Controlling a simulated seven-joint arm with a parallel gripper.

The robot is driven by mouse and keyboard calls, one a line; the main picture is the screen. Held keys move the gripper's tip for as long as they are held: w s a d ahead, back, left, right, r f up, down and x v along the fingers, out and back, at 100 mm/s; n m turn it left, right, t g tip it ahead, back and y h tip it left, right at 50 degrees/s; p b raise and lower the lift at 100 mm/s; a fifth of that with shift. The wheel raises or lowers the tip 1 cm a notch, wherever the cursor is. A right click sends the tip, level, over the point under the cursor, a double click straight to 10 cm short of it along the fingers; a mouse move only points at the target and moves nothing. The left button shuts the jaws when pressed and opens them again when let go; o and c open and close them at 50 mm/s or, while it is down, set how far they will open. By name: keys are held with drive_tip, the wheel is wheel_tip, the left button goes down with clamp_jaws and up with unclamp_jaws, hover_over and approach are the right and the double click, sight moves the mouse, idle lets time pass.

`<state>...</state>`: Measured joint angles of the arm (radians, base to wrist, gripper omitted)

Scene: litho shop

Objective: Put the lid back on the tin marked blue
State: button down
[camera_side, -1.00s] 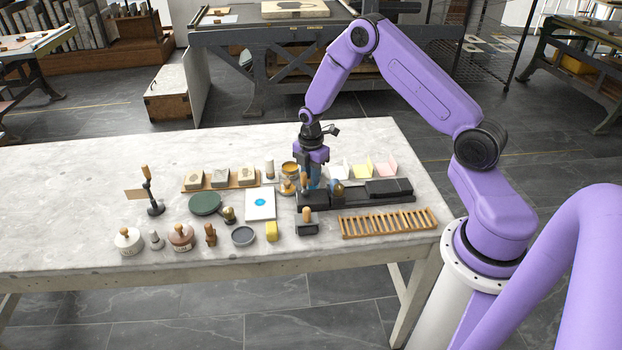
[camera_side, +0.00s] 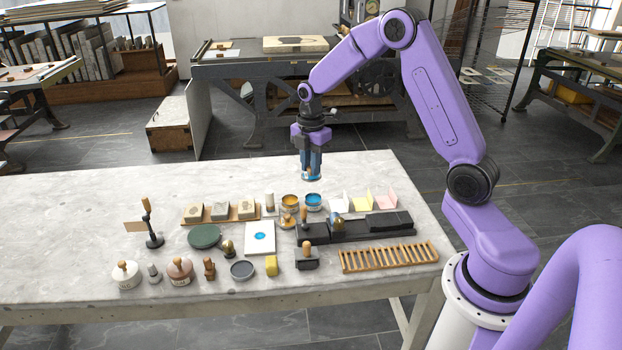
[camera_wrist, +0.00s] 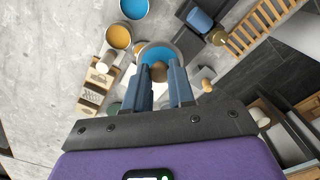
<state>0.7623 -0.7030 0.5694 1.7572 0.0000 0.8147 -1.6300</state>
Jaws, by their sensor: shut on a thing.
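My gripper (camera_side: 311,168) is raised above the table and shut on the knob of a round lid with a blue top and pale rim (camera_wrist: 174,49). The lid also shows below the fingers in the side view (camera_side: 312,178). The fingers (camera_wrist: 159,75) are on either side of the brown knob. The tin with blue ink (camera_side: 314,203) stands uncovered on the table below the held lid, and it also shows at the top of the wrist view (camera_wrist: 134,8). Any marking on it is too small to read.
An open tin of ochre ink (camera_side: 290,202) stands just left of the blue one, with a brass-coloured knobbed piece (camera_side: 288,221) in front. A dark tray (camera_side: 345,232), a wooden rack (camera_side: 390,257) and folded cards (camera_side: 362,203) lie to the right.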

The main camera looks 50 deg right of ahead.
drive_tip(key=shift+w+r, duration=0.1)
drive_tip(key=shift+r, duration=0.6)
drive_tip(key=shift+w+d+f, duration=0.6)
drive_tip(key=shift+d+f, duration=0.35)
drive_tip(key=shift+f, duration=1.2)
drive_tip(key=shift+w+d+f, duration=0.55)
drive_tip(key=shift+d+f, duration=0.45)
drive_tip(key=shift+f, duration=1.1)
drive_tip(key=shift+w+d+f, duration=0.6)
drive_tip(key=shift+d+f, duration=0.35)
drive_tip(key=shift+f, duration=1.2)
drive_tip(key=shift+f, duration=0.2)
drive_tip(key=shift+c, duration=2)
unclamp_jaws()
wheel_tip(320, 180, up, 7)
